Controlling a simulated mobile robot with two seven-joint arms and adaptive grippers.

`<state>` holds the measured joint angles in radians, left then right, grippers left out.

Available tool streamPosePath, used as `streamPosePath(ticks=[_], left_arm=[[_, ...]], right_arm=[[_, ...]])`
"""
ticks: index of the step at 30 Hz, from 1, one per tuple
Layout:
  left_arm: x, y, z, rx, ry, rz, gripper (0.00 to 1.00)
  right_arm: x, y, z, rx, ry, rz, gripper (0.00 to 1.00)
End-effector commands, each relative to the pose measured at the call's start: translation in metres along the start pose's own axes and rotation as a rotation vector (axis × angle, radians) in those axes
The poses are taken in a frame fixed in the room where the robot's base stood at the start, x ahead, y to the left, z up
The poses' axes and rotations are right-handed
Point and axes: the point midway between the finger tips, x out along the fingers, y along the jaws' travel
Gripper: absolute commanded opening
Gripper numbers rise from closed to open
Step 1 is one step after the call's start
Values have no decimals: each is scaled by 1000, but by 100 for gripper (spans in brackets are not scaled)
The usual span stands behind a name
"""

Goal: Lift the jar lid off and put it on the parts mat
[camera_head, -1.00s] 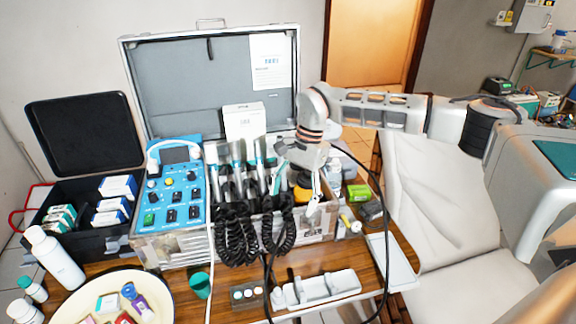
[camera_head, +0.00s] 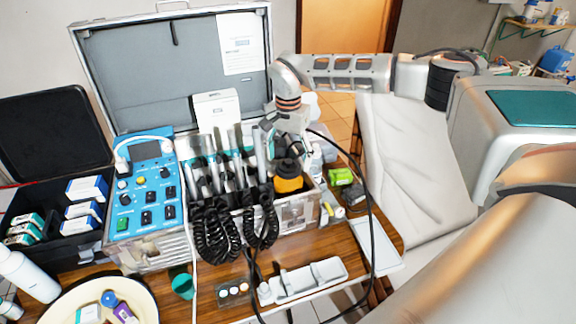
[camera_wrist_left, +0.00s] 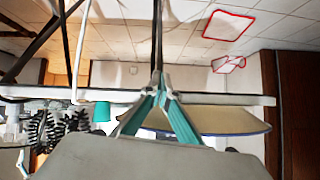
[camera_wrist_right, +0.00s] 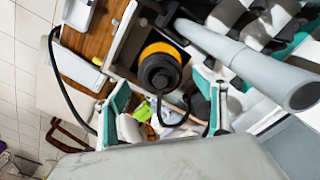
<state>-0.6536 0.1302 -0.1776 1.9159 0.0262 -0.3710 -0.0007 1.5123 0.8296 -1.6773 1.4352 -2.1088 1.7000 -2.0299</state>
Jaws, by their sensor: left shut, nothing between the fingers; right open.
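An amber-orange jar (camera_head: 289,184) with a black lid (camera_head: 288,166) stands at the right end of the open case's tool compartment. My right gripper (camera_head: 284,143) is just above and behind it, open and empty. In the right wrist view the black lid (camera_wrist_right: 159,72) shows from above, with orange around it. It lies just beyond the open fingertips (camera_wrist_right: 165,88), roughly between their lines; I see no contact. A flat light-grey mat or tray (camera_head: 378,250) lies at the table's right edge; I cannot tell if it is the parts mat. My left gripper (camera_wrist_left: 160,75) is shut and empty.
Handpieces with coiled black cords (camera_head: 215,230) stand left of the jar. A black cable (camera_head: 368,215) loops to the jar's right. A white holder (camera_head: 305,280), a dark plate with small round pieces (camera_head: 233,292) and a green cup (camera_head: 183,285) occupy the table front.

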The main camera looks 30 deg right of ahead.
Motion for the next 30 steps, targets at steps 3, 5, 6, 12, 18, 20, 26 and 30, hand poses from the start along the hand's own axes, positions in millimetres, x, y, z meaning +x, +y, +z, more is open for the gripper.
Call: streamPosePath(ticks=[3, 5, 6, 12, 18, 20, 26, 30], left_arm=[[-1, 0, 2, -5, -7, -3, 0], [-1, 0, 3, -9, -8, -4, 0], [-1, 1, 3, -11, -9, -4, 0], [0, 2, 2, -19, -8, -5, 0], [0, 2, 2, -18, -9, -5, 0], [0, 2, 3, -17, -9, -5, 0], [-1, -1, 4, -9, -10, -5, 0], [0, -2, 5, -4, -10, -5, 0]], right_arm=[[11, 0, 0, 1, -1, 0, 71], [14, 0, -1, 2, 0, -1, 71], [14, 0, -1, 2, 0, -2, 71], [15, 0, -1, 1, 0, -2, 68], [15, 0, -1, 1, 0, -1, 31], [15, 0, -1, 1, 0, -2, 31], [14, 0, -1, 1, 0, -2, 31], [10, -1, -1, 1, 1, -2, 31]])
